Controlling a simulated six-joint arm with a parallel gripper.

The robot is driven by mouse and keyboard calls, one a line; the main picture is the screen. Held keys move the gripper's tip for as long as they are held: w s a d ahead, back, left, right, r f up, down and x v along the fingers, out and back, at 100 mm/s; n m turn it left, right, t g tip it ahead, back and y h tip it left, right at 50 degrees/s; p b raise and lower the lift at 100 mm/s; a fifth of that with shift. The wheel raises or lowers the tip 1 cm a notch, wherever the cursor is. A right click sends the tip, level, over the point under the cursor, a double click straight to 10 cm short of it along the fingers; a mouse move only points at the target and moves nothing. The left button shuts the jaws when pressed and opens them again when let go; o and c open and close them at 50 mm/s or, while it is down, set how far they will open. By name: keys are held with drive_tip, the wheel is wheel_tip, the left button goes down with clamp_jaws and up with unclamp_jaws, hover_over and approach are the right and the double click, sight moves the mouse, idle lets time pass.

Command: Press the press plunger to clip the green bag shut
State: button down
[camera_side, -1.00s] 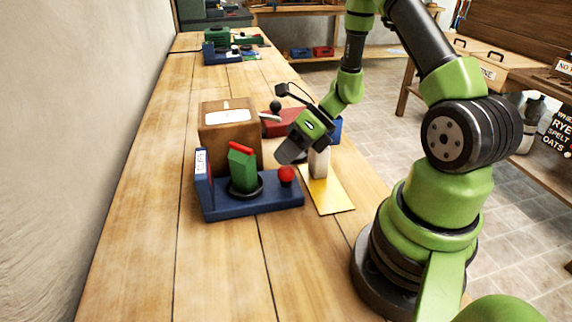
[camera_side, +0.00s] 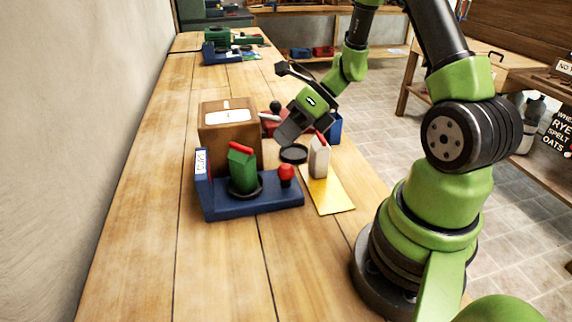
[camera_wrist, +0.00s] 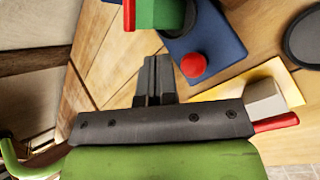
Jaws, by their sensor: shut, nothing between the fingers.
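The green bag (camera_side: 242,170) stands upright on a dark round pad on the blue press base (camera_side: 250,206), with a red strip along its top. The red ball-shaped plunger knob (camera_side: 286,172) is at the right end of the base. In the wrist view the knob (camera_wrist: 193,65), part of the green bag (camera_wrist: 155,14) and the blue base (camera_wrist: 215,38) show. My gripper (camera_side: 283,137) is shut and empty, in the air behind and above the press, apart from the knob. Its closed fingers (camera_wrist: 154,78) point toward the bag side in the wrist view.
A white bag (camera_side: 319,160) with a red top stands on a yellow mat (camera_side: 332,197) right of the press. A black round disc (camera_side: 293,153) lies behind it. A brown box (camera_side: 229,134) stands behind the press. The table front is clear.

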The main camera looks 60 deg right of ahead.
drive_tip(key=shift+r, duration=1.15)
drive_tip(key=s+a+r+n+h, duration=0.1)
drive_tip(key=s+a+r+n, duration=0.2)
drive_tip(key=n, duration=0.7)
drive_tip(key=s+a+r+n+t+h, duration=0.1)
drive_tip(key=s+a+r+n+h, duration=0.1)
drive_tip(key=s+r+n, duration=0.3)
drive_tip(key=s+a+r+n+h, duration=0.2)
drive_tip(key=s+a+r+n, duration=0.2)
drive_tip(key=r+n, duration=0.4)
drive_tip(key=n, duration=0.7)
drive_tip(key=shift+s+a+r+n, duration=0.15)
drive_tip(key=shift+s+a+n, duration=0.15)
drive_tip(key=shift+s+n, duration=0.1)
